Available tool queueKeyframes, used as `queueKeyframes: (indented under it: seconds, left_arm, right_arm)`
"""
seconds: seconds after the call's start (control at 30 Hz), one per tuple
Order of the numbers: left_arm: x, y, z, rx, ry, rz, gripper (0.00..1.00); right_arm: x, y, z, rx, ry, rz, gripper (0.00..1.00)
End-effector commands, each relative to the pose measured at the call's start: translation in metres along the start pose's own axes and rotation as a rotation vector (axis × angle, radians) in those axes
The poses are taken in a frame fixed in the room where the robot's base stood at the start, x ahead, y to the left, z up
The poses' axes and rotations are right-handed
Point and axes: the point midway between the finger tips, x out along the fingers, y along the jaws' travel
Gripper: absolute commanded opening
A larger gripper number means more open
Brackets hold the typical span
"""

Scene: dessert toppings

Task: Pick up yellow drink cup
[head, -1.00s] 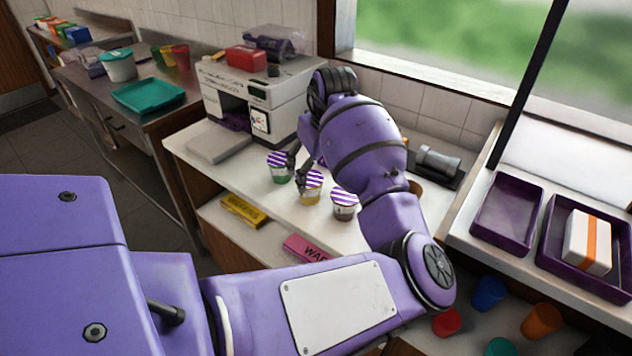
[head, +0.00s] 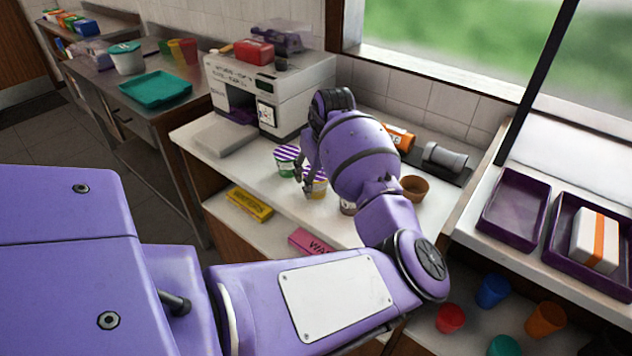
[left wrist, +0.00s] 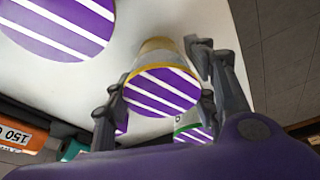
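The yellow drink cup (head: 318,190) has a purple-and-white striped lid. It stands upright on the white counter, partly hidden by my left gripper (head: 303,178). In the left wrist view the yellow cup (left wrist: 160,88) lies between the two spread fingers of my left gripper (left wrist: 168,92), which is open around it. I cannot tell whether either finger touches it. A green striped-lid cup (head: 287,160) stands just behind and left; it also shows past the fingers in the left wrist view (left wrist: 195,134). My right gripper is not in view.
A third striped-lid cup (head: 348,208) stands close on the right, mostly hidden by my arm. A white machine (head: 290,92) stands at the back. A brown bowl (head: 415,188) is right of my forearm. Yellow (head: 250,203) and pink (head: 311,242) boxes lie on the shelf below.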

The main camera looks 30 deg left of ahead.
Motion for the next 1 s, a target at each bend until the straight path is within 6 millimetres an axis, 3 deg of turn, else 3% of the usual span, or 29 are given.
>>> queueKeyframes:
  seconds: [0.03,0.13,0.67,0.9,1.0]
  left_arm:
    - [0.000,0.000,0.000,0.000,0.000,0.000,0.32]
    - [0.000,0.000,0.000,0.001,-0.001,0.000,0.20]
    - [-0.004,0.000,-0.002,0.000,0.002,0.001,0.19]
    - [-0.032,0.001,-0.010,0.000,0.004,0.003,0.19]
    - [-0.052,0.001,0.001,0.001,0.003,0.003,0.19]
  right_arm:
    - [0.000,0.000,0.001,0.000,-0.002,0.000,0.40]
    - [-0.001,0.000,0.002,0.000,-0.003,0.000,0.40]
    - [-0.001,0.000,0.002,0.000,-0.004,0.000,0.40]
    - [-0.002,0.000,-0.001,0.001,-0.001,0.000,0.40]
    - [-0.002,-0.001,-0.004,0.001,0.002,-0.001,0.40]
